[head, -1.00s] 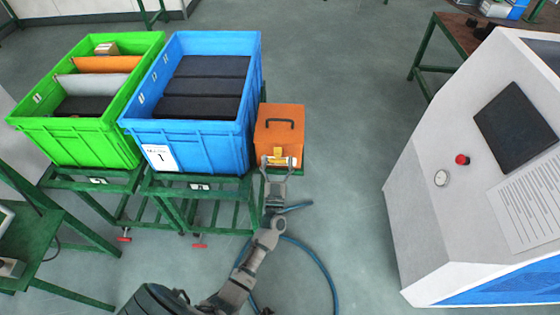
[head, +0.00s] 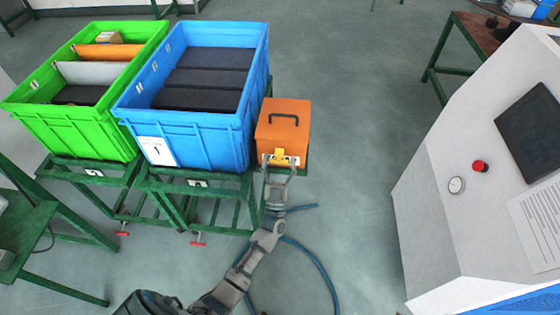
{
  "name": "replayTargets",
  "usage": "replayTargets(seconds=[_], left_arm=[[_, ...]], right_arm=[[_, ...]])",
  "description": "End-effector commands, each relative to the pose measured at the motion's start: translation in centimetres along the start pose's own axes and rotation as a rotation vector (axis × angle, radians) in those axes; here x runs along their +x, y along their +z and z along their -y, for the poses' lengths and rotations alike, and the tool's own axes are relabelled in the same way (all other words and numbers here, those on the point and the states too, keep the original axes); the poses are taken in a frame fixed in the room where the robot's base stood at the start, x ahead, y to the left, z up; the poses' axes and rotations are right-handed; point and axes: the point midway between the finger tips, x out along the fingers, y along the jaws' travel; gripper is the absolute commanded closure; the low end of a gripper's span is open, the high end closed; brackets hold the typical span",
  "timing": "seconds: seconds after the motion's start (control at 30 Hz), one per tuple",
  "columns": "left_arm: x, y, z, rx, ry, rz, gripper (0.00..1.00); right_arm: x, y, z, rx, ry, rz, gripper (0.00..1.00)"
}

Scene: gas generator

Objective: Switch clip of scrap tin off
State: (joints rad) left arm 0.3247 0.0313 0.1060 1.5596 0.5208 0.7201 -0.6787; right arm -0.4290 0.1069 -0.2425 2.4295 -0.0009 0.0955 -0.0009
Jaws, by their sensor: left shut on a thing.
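The scrap tin is an orange box (head: 284,124) with a dark handle on its lid, to the right of the blue crate. Its yellow clip (head: 280,155) is on the front face, near the lid's edge. My left gripper (head: 279,163) is at the front of the tin, with its fingers around the clip's place, shut on the clip. The fingers partly cover the clip's lower part. The lid looks closed. My right gripper is not in view.
A blue crate (head: 146,125) marked 1 and a green crate (head: 60,125) stand on green metal stands left of the tin. A white machine (head: 440,235) with a red button (head: 480,166) stands at the right. A blue hose (head: 325,275) lies on the floor. The floor between is clear.

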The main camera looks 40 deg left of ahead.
Motion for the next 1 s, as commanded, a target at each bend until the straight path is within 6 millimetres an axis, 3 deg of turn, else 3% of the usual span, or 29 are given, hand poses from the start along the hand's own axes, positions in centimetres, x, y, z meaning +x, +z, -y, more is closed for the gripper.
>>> replayTargets(seconds=[0.03,0.1,0.53,1.0], left_arm=[[-0.1,0.1,0.0,-0.001,0.001,0.002,0.15],[-0.1,0.1,0.0,-0.001,0.001,0.002,0.0],[-0.8,0.1,0.0,0.0,0.0,0.003,0.0],[-10.2,0.2,-0.1,0.001,0.001,0.006,0.0]], right_arm=[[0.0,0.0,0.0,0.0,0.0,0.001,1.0],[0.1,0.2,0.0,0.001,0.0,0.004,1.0],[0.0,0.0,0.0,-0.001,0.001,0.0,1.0],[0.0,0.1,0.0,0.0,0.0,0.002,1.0]])
